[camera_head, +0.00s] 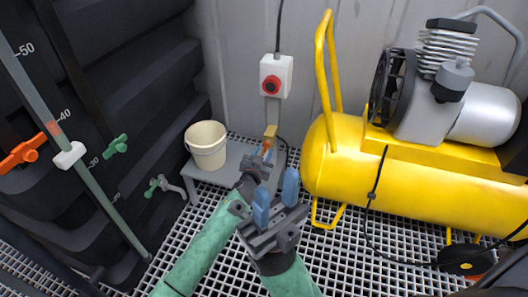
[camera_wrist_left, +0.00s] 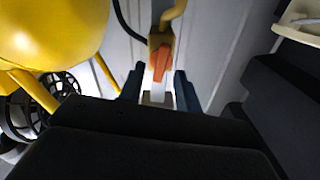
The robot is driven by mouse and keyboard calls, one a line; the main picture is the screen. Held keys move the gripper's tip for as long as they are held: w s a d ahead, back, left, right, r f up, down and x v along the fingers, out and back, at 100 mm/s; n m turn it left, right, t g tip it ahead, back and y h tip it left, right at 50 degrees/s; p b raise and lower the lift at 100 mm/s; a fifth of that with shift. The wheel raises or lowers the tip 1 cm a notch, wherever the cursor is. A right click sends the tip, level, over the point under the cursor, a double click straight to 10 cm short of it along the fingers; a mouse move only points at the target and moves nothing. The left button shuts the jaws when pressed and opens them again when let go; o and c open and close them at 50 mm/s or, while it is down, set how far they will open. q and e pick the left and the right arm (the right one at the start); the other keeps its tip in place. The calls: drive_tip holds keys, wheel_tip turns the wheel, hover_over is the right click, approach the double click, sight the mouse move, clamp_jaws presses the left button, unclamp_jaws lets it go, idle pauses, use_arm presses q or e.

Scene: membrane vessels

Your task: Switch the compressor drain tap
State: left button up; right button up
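The compressor drain tap is a brass fitting (camera_head: 270,131) with an orange lever, on a pipe left of the yellow compressor tank (camera_head: 425,185). In the left wrist view, the brass body (camera_wrist_left: 161,42) and its orange lever (camera_wrist_left: 161,65) are straight ahead. My left gripper (camera_head: 264,165) is at the tap. Its two dark blue fingers (camera_wrist_left: 158,90) are apart, with the lever's lower end in line with the gap between them; contact is not visible. My right gripper (camera_head: 276,197) is open and empty, in front of and below the left one, partly covering it.
A cream bucket (camera_head: 206,150) stands on a grey bench (camera_head: 226,172) left of the tap. A green-handled tap (camera_head: 163,186) is at the lower left. Grating (camera_head: 345,265) covers the floor.

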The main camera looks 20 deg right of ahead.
use_arm(q)
drive_tip(key=shift+x, duration=0.85)
clamp_jaws()
